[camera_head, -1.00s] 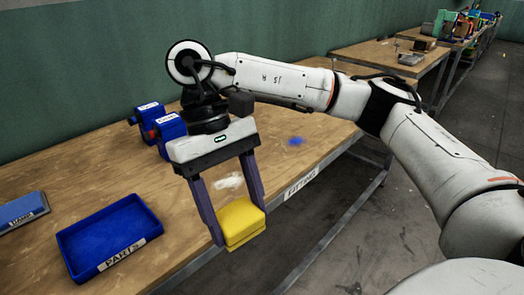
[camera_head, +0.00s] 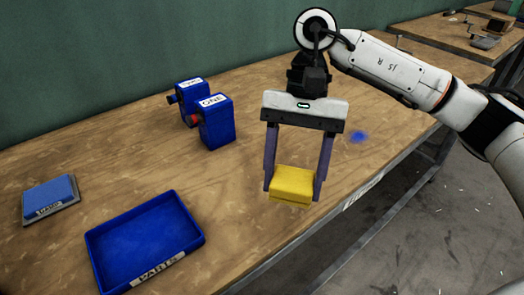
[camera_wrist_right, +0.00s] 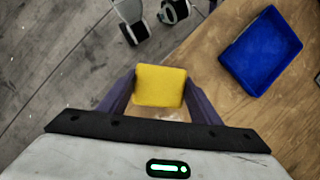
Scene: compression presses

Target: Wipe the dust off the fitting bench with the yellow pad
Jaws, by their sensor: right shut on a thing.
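The yellow pad (camera_head: 292,186) is held between the two fingers of my right gripper (camera_head: 293,180), above or on the fitting bench (camera_head: 110,170) near its front edge. I cannot tell whether it touches the wood. The pad also shows between the fingers in the right wrist view (camera_wrist_right: 160,85), with a pale smudge (camera_wrist_right: 172,113) just below it. In the head view, no white dust shows around the pad. My left gripper is not in view.
A blue parts tray (camera_head: 145,240) lies at the front left, with a flat blue-grey block (camera_head: 50,197) beyond it. Two blue boxes, one marked ONE (camera_head: 216,122) and another (camera_head: 187,100), stand towards the back. The wood between tray and gripper is clear.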

